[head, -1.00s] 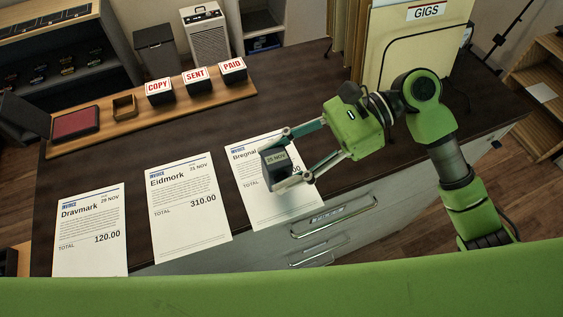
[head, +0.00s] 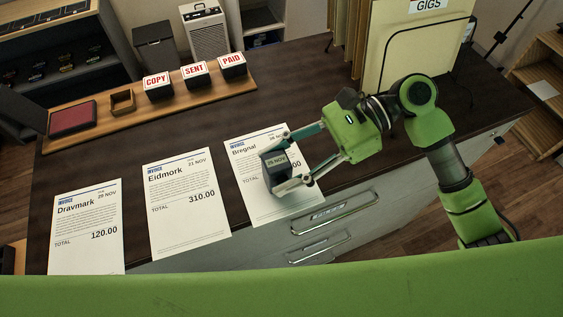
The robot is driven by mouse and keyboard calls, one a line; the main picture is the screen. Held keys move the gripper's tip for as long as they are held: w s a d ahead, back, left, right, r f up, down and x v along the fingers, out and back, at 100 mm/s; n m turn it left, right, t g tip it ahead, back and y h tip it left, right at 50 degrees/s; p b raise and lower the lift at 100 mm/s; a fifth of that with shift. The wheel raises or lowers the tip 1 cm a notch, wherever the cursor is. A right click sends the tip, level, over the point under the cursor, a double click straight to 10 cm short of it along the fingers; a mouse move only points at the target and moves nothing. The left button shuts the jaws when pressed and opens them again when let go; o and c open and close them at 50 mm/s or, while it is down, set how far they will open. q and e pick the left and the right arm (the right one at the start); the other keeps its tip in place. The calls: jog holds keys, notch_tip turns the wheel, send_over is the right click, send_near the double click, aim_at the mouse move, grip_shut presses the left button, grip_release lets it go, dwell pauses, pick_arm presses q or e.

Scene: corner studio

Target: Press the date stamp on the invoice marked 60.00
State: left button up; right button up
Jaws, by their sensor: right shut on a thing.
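The date stamp (head: 276,174), a dark block with a grey top label ending in NOV, is held between the fingers of my right gripper (head: 284,166). It is over the right invoice, headed Bregnal (head: 250,188). I cannot tell whether the stamp touches the paper. The stamp and fingers hide most of this invoice's total; only a last digit shows to their right. The middle invoice, Eidmork (head: 188,215), reads 310.00. The left invoice, Dravmark (head: 87,215), reads 120.00. My left gripper is not in view.
A wooden rack (head: 210,88) at the back of the dark desk holds COPY (head: 158,86), SENT (head: 195,75) and PAID (head: 232,65) stamps, an empty square holder (head: 122,102) and a red ink pad (head: 72,118). A GIGS file holder (head: 415,45) stands behind my right arm.

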jog(key=shift+f, duration=0.35)
dwell(1.1)
notch_tip(320, 180, up, 5)
jog(key=p, duration=0.7)
jog(key=shift+r, duration=0.15)
jog(key=shift+r+p, duration=0.25)
jog(key=shift+p, duration=0.25)
jog(key=shift+r+p, duration=0.6)
jog(key=shift+r, duration=0.4)
jog(key=shift+f, duration=0.1)
